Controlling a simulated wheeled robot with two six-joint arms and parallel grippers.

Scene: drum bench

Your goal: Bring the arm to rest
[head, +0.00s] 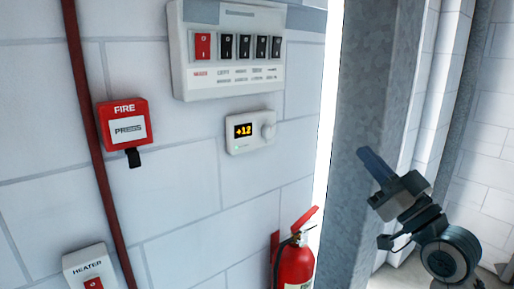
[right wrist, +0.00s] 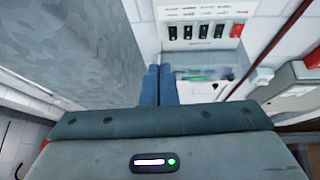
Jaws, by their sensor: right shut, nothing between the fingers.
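My right gripper (head: 376,166) is at the right of the head view, in front of a grey metal post. Its blue fingers point up and to the left, and they are shut with nothing between them. In the right wrist view the two fingers (right wrist: 159,85) lie side by side, pointing toward the wall with the switch panel. The gripper touches nothing that I can make out. My left gripper is not in view.
The white wall holds a switch panel (head: 228,75), a thermostat (head: 250,131), a red fire box (head: 124,123) and a heater switch (head: 88,268). A red pipe (head: 87,130) runs down it. A fire extinguisher (head: 294,268) stands by the grey post (head: 362,110).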

